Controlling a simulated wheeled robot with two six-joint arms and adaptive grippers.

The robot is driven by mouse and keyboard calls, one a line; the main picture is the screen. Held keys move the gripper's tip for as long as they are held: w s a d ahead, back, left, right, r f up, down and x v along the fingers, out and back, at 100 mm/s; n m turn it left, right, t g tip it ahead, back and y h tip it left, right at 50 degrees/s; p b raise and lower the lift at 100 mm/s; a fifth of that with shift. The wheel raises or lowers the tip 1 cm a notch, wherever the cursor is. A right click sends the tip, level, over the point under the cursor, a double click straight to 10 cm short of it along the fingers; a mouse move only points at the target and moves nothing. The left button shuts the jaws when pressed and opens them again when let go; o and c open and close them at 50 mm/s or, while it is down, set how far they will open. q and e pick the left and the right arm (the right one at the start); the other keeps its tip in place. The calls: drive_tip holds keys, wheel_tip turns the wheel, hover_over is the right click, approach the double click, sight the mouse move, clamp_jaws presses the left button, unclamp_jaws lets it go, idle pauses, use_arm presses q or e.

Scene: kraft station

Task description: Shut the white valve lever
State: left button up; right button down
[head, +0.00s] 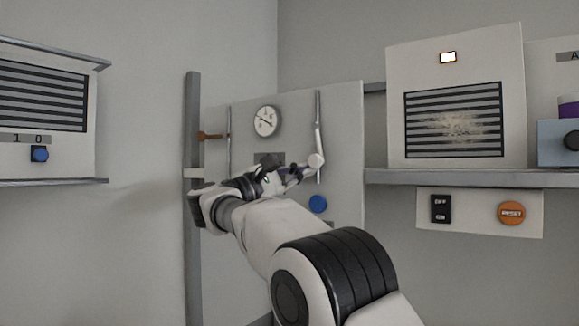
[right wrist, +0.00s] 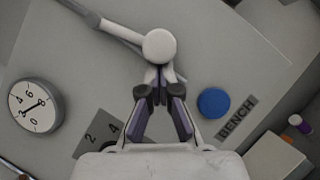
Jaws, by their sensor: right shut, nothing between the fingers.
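The white valve lever (head: 318,140) is on the grey panel, at the right-hand vertical pipe. Its handle points up from a round white hub (head: 316,160), nearly in line with the pipe. In the right wrist view the hub (right wrist: 159,46) is just beyond the fingertips, and the lever (right wrist: 122,33) runs to the upper left. My right gripper (head: 298,170) reaches in from the front with its tips by the hub. In the right wrist view the gripper (right wrist: 160,88) is shut and empty; I cannot tell whether it touches the hub. My left gripper is not in view.
The panel also holds a dial gauge (head: 265,120), an orange-brown lever (head: 211,136) on the left pipe and a blue button (head: 318,204) below the hub. A shelf edge (head: 470,178) juts out at right, above a black switch (head: 440,209) and an orange reset button (head: 511,213).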

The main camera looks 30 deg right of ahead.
drive_tip(key=shift+w+a, duration=0.2)
drive_tip(key=shift+s+d+f, duration=0.1)
